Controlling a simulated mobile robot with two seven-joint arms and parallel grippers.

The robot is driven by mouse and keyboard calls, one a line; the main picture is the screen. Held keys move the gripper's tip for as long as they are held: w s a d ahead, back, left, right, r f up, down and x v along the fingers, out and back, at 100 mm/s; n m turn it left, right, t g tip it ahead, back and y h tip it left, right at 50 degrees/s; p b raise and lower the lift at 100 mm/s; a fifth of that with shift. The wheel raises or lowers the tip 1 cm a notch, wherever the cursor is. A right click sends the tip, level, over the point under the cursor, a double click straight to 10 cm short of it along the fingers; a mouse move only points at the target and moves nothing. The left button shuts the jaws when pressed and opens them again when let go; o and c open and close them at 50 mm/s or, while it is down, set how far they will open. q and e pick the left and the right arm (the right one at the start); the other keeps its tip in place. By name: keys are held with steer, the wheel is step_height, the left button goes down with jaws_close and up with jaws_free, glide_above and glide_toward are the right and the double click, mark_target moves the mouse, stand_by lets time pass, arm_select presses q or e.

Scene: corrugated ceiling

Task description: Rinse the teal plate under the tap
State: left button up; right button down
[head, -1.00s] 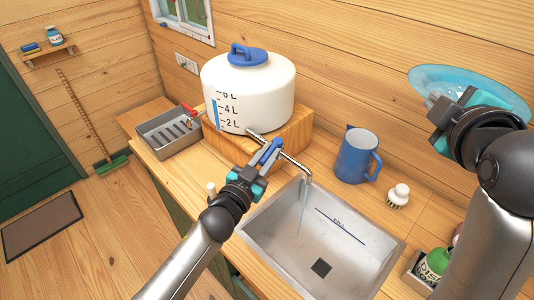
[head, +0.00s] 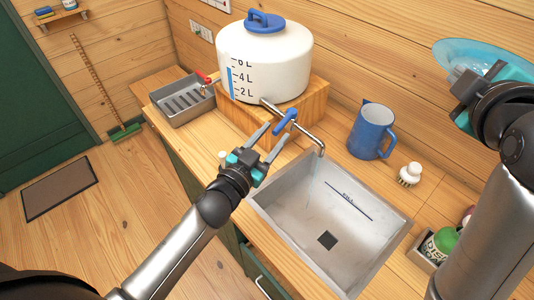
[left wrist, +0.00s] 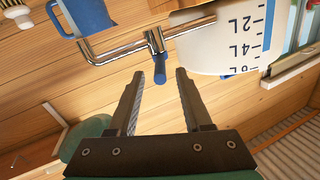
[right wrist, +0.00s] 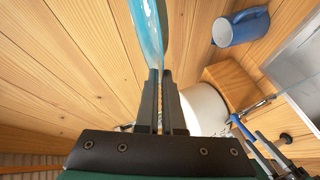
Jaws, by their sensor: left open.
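The teal plate (head: 478,55) is held up at the right, above the counter and away from the sink. My right gripper (head: 478,85) is shut on its edge; the right wrist view shows the plate (right wrist: 150,30) between the fingers (right wrist: 160,75). The metal tap (head: 309,137) runs from the white water tank (head: 262,65) to a spout over the sink (head: 310,215). My left gripper (head: 279,137) is open, close to the tap's blue lever (head: 285,120). In the left wrist view the lever (left wrist: 160,75) lies between the fingertips.
A blue jug (head: 371,130) and a white brush (head: 410,174) stand behind the sink. A metal drying tray (head: 184,98) is left of the tank. The sink basin is empty.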

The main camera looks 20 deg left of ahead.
arm_select(q)
steer(key=v, duration=0.7)
steer(key=shift+s+b, duration=0.25)
steer(key=shift+b, duration=0.05)
steer(key=shift+a, duration=0.1)
